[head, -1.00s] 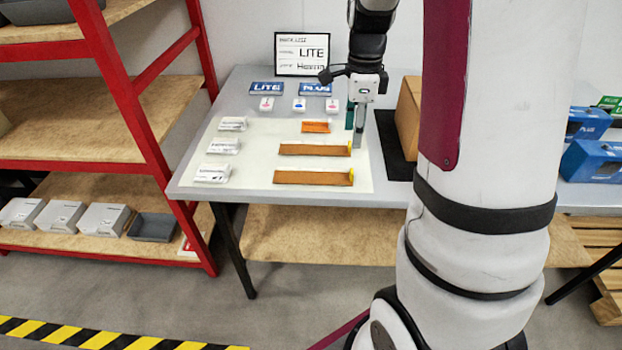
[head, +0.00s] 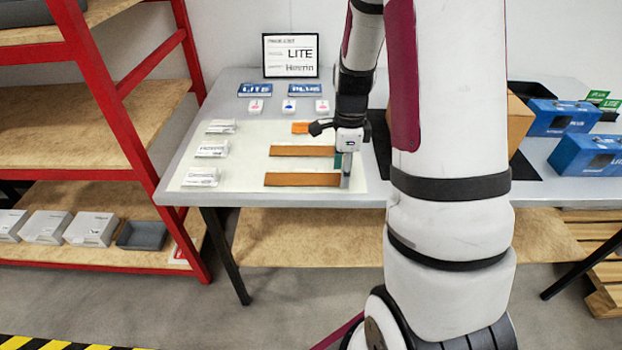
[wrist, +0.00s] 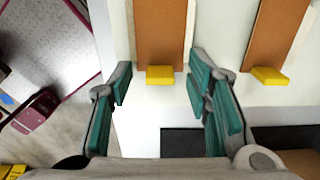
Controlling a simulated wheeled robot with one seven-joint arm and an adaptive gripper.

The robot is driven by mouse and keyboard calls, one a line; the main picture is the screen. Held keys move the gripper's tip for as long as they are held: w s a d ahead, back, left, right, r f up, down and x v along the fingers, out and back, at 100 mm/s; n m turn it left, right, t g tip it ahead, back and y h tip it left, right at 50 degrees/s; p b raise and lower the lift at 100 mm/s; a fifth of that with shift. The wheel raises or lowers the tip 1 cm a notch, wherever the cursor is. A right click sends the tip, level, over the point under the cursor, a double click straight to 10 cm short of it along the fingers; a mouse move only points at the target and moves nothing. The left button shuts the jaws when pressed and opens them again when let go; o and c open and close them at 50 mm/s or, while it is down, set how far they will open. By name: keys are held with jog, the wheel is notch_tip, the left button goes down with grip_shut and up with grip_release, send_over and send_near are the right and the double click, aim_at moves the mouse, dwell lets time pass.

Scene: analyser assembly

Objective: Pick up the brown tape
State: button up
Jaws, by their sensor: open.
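Two brown tape strips lie flat and parallel on the white mat. The nearer strip (head: 302,180) also shows in the wrist view (wrist: 160,35), with a yellow end tab (wrist: 160,75). The farther strip (head: 302,151) shows at right in the wrist view (wrist: 283,32) with its own yellow tab (wrist: 270,75). My gripper (head: 345,172) is at the right end of the nearer strip, pointing down. In the wrist view my gripper (wrist: 158,90) is open and empty, its teal fingers either side of that strip's yellow end. Whether the fingers reach mat height is unclear.
White packets (head: 201,177) line the mat's left side. An orange piece (head: 300,128) lies behind the strips, partly hidden by my arm. Blue boxes (head: 585,155) stand at the right. A red-framed shelf (head: 120,120) stands left of the table (head: 183,170).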

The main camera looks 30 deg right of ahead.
jog(key=c, duration=0.8)
